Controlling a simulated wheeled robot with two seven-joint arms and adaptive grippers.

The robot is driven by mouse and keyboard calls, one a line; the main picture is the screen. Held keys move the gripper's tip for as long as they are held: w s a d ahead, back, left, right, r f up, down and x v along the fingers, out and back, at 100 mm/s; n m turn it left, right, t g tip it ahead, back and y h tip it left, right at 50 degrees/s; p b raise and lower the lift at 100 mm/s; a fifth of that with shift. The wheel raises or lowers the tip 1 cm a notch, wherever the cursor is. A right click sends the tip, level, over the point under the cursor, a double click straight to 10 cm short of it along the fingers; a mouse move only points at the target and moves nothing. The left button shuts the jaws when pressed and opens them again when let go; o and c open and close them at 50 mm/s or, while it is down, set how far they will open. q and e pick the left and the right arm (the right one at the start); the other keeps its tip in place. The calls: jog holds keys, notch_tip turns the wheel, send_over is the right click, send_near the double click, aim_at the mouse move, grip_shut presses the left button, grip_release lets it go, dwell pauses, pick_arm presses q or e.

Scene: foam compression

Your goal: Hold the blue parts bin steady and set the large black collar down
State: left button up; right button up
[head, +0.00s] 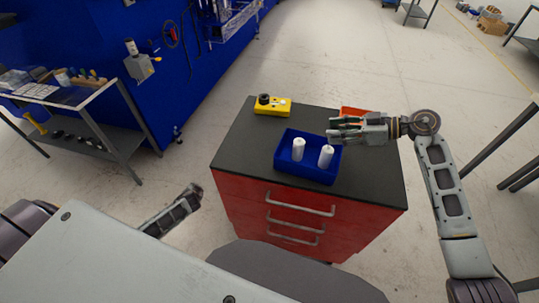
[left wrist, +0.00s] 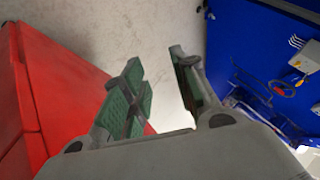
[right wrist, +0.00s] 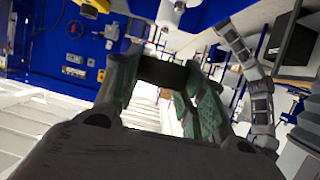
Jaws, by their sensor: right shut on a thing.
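The blue parts bin (head: 283,160) sits on the dark top of a red drawer cabinet, with two white cylinders (head: 298,149) standing in it. My right gripper (head: 334,131) is above the bin's back right corner. In the right wrist view its fingers (right wrist: 160,82) are shut on a black piece (right wrist: 162,72), which looks like the large black collar; the head view barely shows it. My left gripper (left wrist: 160,98) is open and empty beside the red cabinet (left wrist: 55,95), away from the bin. A yellow block with a round black part (head: 272,105) lies at the cabinet's back left.
An orange-red item (head: 354,111) is partly hidden behind my right gripper. The cabinet top (head: 245,150) is clear left of the bin. A side table (head: 75,125) with tools stands at the left, and a blue machine (head: 110,45) behind it.

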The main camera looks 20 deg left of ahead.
pick_arm(q)
jog(key=w+a+r+t+y, duration=0.1)
jog(key=w+a+r+t, duration=0.15)
jog(key=w+r, duration=0.65)
jog(key=w+d+r+n+t, duration=0.1)
jog(key=w+d+r+t, duration=0.2)
jog(key=r, duration=0.8)
jog(key=w+d+r+t, duration=0.1)
jog(key=w+d+r, duration=0.3)
jog(key=r, duration=0.6)
jog(key=s+d+r+t+h, duration=0.15)
jog(key=d+r, duration=0.25)
jog(key=d, duration=0.7)
jog(key=s+d+r+h, duration=0.1)
jog(key=d+r+h, duration=0.25)
jog(key=d, duration=0.75)
jog(key=s+d+r+n+g+h, duration=0.1)
jog(key=s+d, duration=0.9)
jog(key=d, duration=0.1)
jog(key=shift+s+r+h, duration=0.2)
jog(key=shift+s+h, duration=0.05)
jog(key=shift+h, duration=0.15)
jog(key=shift+w, duration=0.1)
